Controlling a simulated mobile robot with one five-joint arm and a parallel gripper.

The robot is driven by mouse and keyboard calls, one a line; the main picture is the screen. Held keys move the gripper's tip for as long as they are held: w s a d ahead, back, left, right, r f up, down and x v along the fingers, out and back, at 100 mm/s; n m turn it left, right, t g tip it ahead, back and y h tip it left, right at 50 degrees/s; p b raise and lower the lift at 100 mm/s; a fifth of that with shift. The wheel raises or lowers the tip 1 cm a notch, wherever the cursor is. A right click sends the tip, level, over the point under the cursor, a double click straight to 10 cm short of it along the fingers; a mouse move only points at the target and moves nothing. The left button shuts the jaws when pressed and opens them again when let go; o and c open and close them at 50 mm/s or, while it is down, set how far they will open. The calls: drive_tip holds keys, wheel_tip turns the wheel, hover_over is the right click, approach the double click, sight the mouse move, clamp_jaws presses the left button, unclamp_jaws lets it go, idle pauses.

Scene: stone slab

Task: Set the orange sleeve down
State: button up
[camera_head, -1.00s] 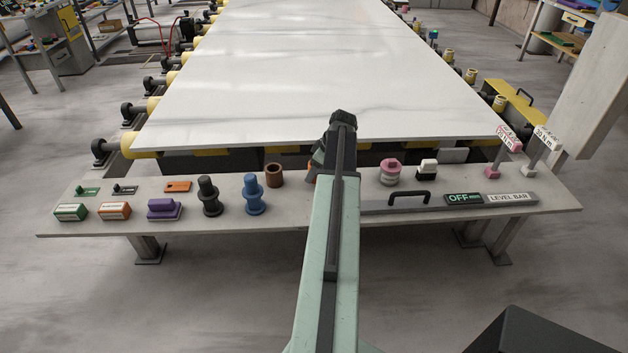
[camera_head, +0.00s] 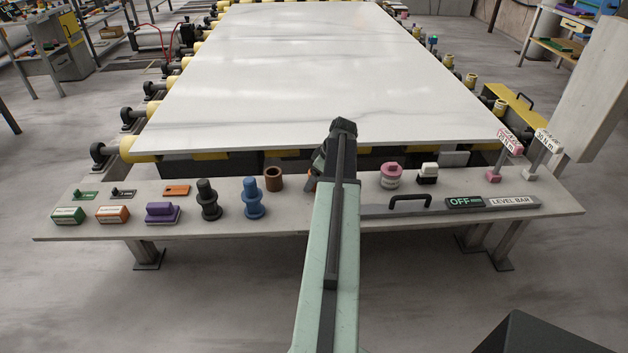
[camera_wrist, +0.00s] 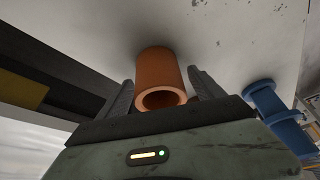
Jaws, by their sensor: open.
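The orange sleeve (camera_wrist: 158,72) is a short hollow tube. In the wrist view it sits between the two fingers of my gripper (camera_wrist: 165,88), its open end facing the camera and its far end against the pale bench top. My gripper is open, with a narrow gap showing on each side of the sleeve. In the head view my gripper and arm cover most of this spot, and only a small orange patch of the sleeve (camera_head: 310,183) shows beside my wrist.
A brown sleeve (camera_head: 274,180), a blue spool-like part (camera_head: 253,198) and a black one (camera_head: 208,200) stand left on the bench (camera_head: 330,225). A pink-topped part (camera_head: 391,175) and the level bar (camera_head: 400,205) are right. The white slab (camera_head: 300,75) lies behind.

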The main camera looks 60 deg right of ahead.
drive_tip(key=p+v, duration=1)
drive_tip(key=v, duration=0.1)
drive_tip(key=shift+s+r, duration=0.25)
drive_tip(key=shift+r, duration=0.1)
